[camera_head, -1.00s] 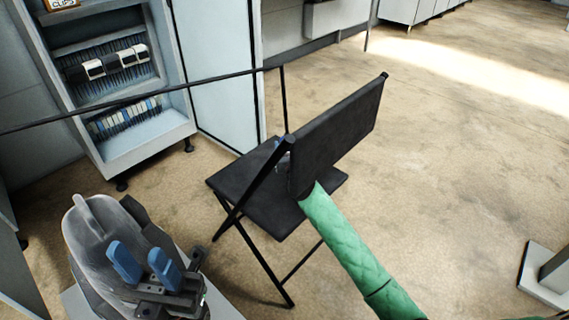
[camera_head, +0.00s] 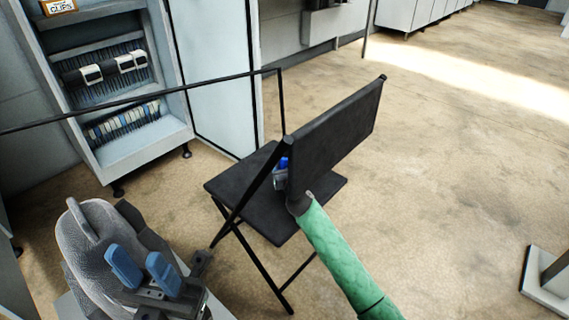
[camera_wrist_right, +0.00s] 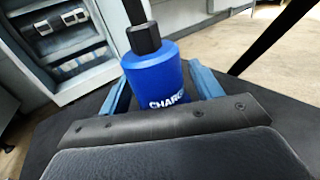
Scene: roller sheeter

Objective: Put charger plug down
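The charger plug (camera_wrist_right: 160,75) is a blue cylinder with partly visible white lettering and a black stem on top. In the right wrist view it stands between the blue fingers of my right gripper (camera_wrist_right: 160,90), which look shut on its sides. In the head view the plug (camera_head: 283,162) shows as a small blue patch over the black chair's seat (camera_head: 265,215), partly hidden by the backrest. Whether its base touches the seat is hidden. My left gripper (camera_head: 143,272) is open and empty at the lower left, its two blue fingers apart.
The chair's backrest (camera_head: 335,135) stands close beside my green right arm. A thin black bar (camera_head: 170,95) crosses in front of an open cabinet (camera_head: 150,145) at the left. A grey-white base (camera_head: 545,280) stands at the lower right.

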